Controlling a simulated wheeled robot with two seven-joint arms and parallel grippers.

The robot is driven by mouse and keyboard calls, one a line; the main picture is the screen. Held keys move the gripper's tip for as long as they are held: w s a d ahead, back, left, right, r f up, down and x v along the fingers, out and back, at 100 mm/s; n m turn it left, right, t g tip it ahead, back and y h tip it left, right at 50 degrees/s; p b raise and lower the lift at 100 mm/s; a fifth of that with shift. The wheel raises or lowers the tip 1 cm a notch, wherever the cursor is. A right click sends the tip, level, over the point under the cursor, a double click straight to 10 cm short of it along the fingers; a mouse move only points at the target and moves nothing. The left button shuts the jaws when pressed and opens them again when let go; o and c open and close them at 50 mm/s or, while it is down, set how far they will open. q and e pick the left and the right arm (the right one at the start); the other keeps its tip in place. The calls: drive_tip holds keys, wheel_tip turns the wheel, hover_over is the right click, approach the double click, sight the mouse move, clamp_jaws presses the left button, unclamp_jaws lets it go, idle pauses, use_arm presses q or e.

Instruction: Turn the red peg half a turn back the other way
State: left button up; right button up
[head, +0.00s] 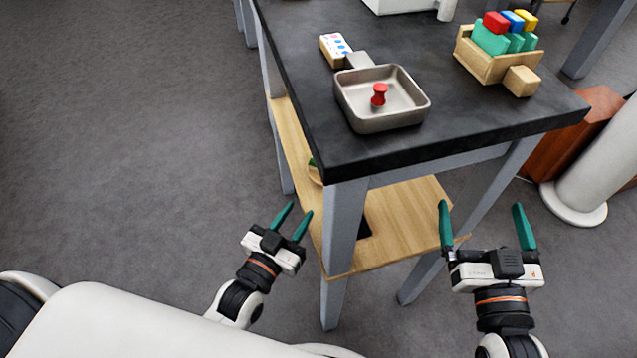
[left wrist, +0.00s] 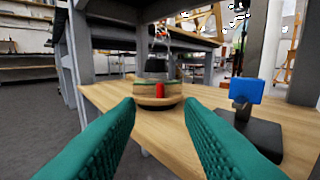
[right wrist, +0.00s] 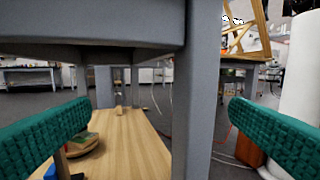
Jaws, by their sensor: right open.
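A red peg (head: 379,95) with a wide round head stands in a shallow square metal tray (head: 421,101) on the dark tabletop. My left gripper (head: 299,209) is open and empty, below table height, left of the near table leg. My right gripper (head: 481,206) is open wider and empty, also below the tabletop, right of that leg. Neither gripper touches the peg. The wrist views show the lower shelf between the fingers, not the tray. A small red thing (left wrist: 160,90) shows at a round wooden bowl (left wrist: 158,101) on that shelf.
A wooden box (head: 487,68) with coloured blocks stands at the table's right. A dotted block (head: 335,49) lies behind the tray. The table's edge and near leg (head: 342,230) lie between my grippers and the tray. A blue-topped stand (left wrist: 246,90) is on the wooden shelf.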

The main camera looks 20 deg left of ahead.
use_arm(q)
drive_tip(key=w, duration=0.3)
drive_tip(key=w+d+b, duration=0.1)
drive_tip(key=w, duration=0.2)
drive_tip(key=w+b, duration=0.1)
drive_tip(key=w, duration=0.2)
drive_tip(key=shift+d, duration=0.3)
drive_tip(key=shift+w+d, duration=0.1)
drive_tip(key=shift+w, duration=0.45)
use_arm(e)
wheel_tip(320, 180, up, 8)
drive_tip(key=s+t+y, duration=0.2)
drive_tip(key=t, duration=0.4)
drive_tip(key=shift+s+a, duration=0.3)
drive_tip(key=shift+s, duration=0.1)
use_arm(q)
clamp_jaws()
